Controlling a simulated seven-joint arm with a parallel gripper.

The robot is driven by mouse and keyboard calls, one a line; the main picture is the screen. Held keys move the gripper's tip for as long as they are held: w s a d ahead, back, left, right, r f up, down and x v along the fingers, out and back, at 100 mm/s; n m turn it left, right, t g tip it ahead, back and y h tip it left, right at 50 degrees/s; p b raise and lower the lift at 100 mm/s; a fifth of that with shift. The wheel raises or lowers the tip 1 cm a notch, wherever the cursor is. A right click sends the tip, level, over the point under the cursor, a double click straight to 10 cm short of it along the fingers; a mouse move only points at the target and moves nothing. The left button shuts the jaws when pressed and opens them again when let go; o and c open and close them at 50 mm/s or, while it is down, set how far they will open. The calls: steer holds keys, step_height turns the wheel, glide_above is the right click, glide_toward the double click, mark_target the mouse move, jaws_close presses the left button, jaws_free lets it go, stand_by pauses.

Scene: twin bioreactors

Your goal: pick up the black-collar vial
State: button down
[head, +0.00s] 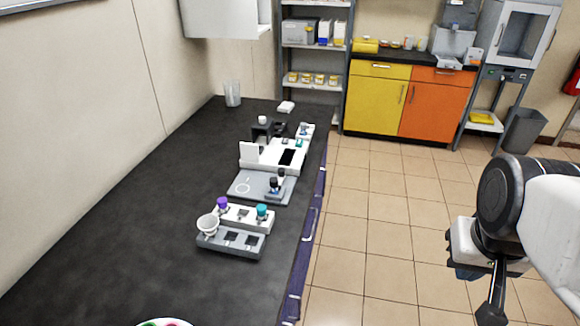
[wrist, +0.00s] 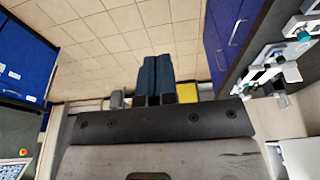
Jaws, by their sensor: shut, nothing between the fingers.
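A small vial with a black collar (head: 274,183) appears to stand upright in a grey holder on the grey plate (head: 250,198), near the bench's right edge; it is too small to see clearly. Another dark-topped item (head: 281,173) is just behind it. My gripper (wrist: 157,76) is shut and empty, its two blue fingers together in the wrist view. In the head view my gripper (head: 464,270) hangs over the floor at the right, well away from the bench and the vial. I cannot make out the black-collar vial in the wrist view.
A white rack nearer on the bench (head: 120,220) holds a purple-capped vial (head: 222,203) and a teal-capped vial (head: 262,212). A white cup (head: 208,225) stands beside them on a grey block (head: 230,246). A white device (head: 262,155) stands behind the plate. The bench's left side is clear.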

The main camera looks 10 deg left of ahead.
steer(key=c, duration=1.8)
jaws_free()
steer(key=o, duration=1.1)
steer(key=shift+c, duration=0.2)
steer(key=w+a+f+n+t, duration=0.2)
steer(key=w+a, duration=0.2)
steer(key=w, duration=0.5)
steer(key=w+a+f+n+t+y, duration=0.1)
steer(key=w+a+t, duration=0.15)
steer(key=w, duration=0.65)
steer(key=w+a+f+n+t, duration=0.2)
steer(key=w+a, duration=0.2)
steer(key=w, duration=0.5)
steer(key=n+g+y, duration=0.2)
steer(key=n+y, duration=0.4)
steer(key=y, duration=0.3)
glide_toward(274, 188)
steer(key=w+a, duration=0.1)
steer(key=w, duration=0.1)
steer(key=shift+w+a+r, duration=0.2)
steer(key=shift+w+a, duration=0.15)
